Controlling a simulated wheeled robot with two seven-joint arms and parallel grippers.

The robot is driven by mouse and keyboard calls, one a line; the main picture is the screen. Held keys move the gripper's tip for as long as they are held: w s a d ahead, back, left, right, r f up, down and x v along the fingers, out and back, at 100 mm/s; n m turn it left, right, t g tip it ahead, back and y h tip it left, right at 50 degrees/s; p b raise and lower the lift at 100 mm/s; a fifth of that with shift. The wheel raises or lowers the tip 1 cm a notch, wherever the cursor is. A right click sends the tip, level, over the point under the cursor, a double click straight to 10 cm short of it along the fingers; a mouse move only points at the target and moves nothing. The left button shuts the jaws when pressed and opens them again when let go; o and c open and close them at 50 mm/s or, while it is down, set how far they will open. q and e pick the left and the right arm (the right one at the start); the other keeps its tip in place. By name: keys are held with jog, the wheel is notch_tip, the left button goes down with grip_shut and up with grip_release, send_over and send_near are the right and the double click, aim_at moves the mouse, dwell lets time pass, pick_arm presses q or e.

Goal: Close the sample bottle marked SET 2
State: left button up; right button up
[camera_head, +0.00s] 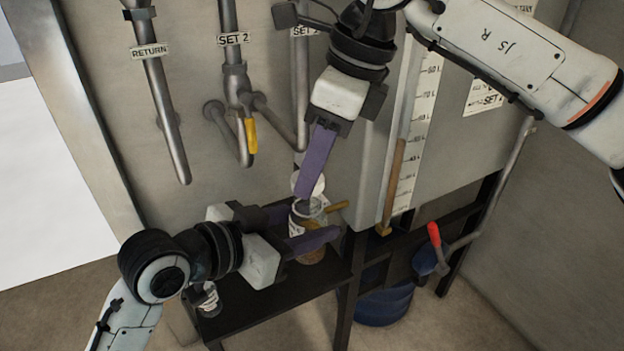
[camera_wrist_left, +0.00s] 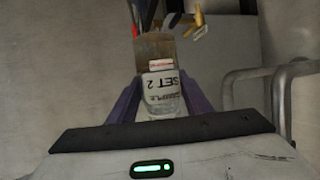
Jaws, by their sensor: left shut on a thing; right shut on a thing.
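The sample bottle (camera_head: 296,226) stands between the purple fingers of my left gripper (camera_head: 308,243), over the dark shelf. In the left wrist view the bottle's label (camera_wrist_left: 161,85) reads SET 2, upside down. Brown content shows at the bottle's lower part (camera_head: 312,257). My left gripper is shut on the bottle, and its fingers also show in the left wrist view (camera_wrist_left: 160,100). My right gripper (camera_head: 308,188) reaches down from above and is shut on a white round lid (camera_head: 316,187) just over the bottle's mouth. The lid looks tilted; whether it touches the rim is unclear.
Another small bottle (camera_head: 208,301) stands on the dark shelf (camera_head: 245,316) at left. Pipes with a yellow handle (camera_head: 251,136) hang from the tank above. A scaled sight tube (camera_head: 397,150), a red-handled valve (camera_head: 434,235) and a blue drum (camera_head: 384,304) are at right.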

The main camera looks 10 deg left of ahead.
aim_at(308, 227)
jog(key=shift+f, duration=0.95)
jog(key=shift+f, duration=0.55)
